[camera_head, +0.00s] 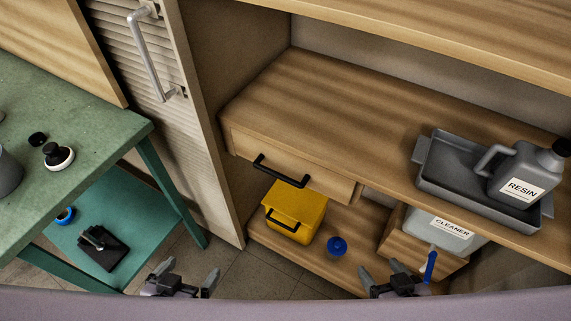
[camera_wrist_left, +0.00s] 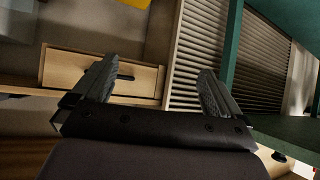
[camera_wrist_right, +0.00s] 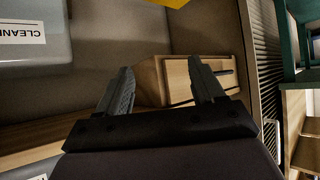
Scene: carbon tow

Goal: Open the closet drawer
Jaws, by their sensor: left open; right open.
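The closet drawer (camera_head: 242,145) is a wooden front with a black bar handle (camera_head: 280,172), set under the closet's middle shelf. It looks shut. A wooden drawer front with a dark handle also shows in the left wrist view (camera_wrist_left: 75,72), upside down. My left gripper (camera_head: 186,274) is open and empty at the bottom of the head view, below and left of the drawer, apart from it. My right gripper (camera_head: 396,275) is open and empty at the bottom, below and right of the drawer, touching nothing that I can see.
The louvred closet door (camera_head: 180,130) stands left of the drawer. A yellow bin (camera_head: 305,205) and a blue round object (camera_head: 337,246) are below it. A grey tray (camera_head: 470,200) with a resin jug (camera_head: 525,170) sits right. A green workbench (camera_head: 90,125) stands left.

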